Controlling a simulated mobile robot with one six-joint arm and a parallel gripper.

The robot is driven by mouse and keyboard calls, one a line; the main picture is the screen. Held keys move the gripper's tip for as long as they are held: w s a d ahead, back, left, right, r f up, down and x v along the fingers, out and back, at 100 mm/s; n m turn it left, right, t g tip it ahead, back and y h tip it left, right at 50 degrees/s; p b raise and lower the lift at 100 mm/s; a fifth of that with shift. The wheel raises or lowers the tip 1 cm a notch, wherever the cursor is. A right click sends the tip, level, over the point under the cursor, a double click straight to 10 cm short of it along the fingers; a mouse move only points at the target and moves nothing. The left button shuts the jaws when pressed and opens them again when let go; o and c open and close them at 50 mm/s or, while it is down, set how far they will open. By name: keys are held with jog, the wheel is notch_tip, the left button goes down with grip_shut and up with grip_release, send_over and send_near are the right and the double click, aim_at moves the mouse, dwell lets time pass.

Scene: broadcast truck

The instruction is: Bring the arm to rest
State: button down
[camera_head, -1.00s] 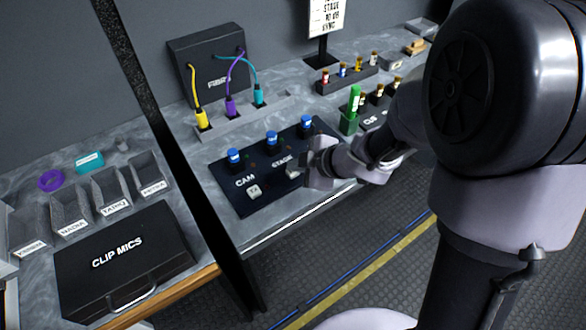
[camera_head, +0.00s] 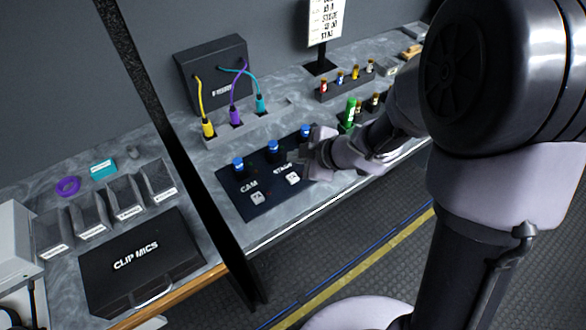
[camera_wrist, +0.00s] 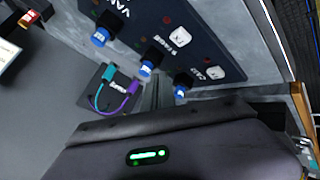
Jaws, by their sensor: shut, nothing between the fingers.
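My gripper (camera_head: 305,152) is above the right part of the black control panel (camera_head: 248,198), near its right-hand blue knob. It is shut with nothing in it. The panel, lettered CAM and STAGE, carries three blue knobs and white switches. In the wrist view the panel (camera_wrist: 215,55) with its blue knobs fills the upper middle. Whether the fingers touch the panel cannot be told.
A black box (camera_head: 212,68) has yellow, purple and teal cables. A green item (camera_head: 349,112) stands right of the panel. A CLIP MICS case (camera_head: 140,262) and several grey bins (camera_head: 125,200) are on the left bench, beyond a dark post (camera_head: 180,150). The floor in front is clear.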

jog(key=shift+f, duration=0.15)
jog(key=d+r+m+t+h, duration=0.3)
jog(key=d+r+m+h, duration=0.3)
jog(key=d+r+m, duration=0.4)
jog(key=s+d+r+m+h, duration=0.2)
jog(key=s+d+r+m, duration=0.2)
jog(key=s+d+r, duration=0.15)
jog(key=s+a+m+g+y, duration=0.1)
jog(key=s+a+m, duration=0.2)
jog(key=s, duration=0.5)
jog(key=s+a+m+g+y, duration=0.2)
jog(key=s+m, duration=0.3)
jog(key=s, duration=0.4)
jog(key=shift+a+r+m+g, duration=0.3)
jog(key=shift+a+r, duration=0.1)
jog(key=shift+a, duration=0.2)
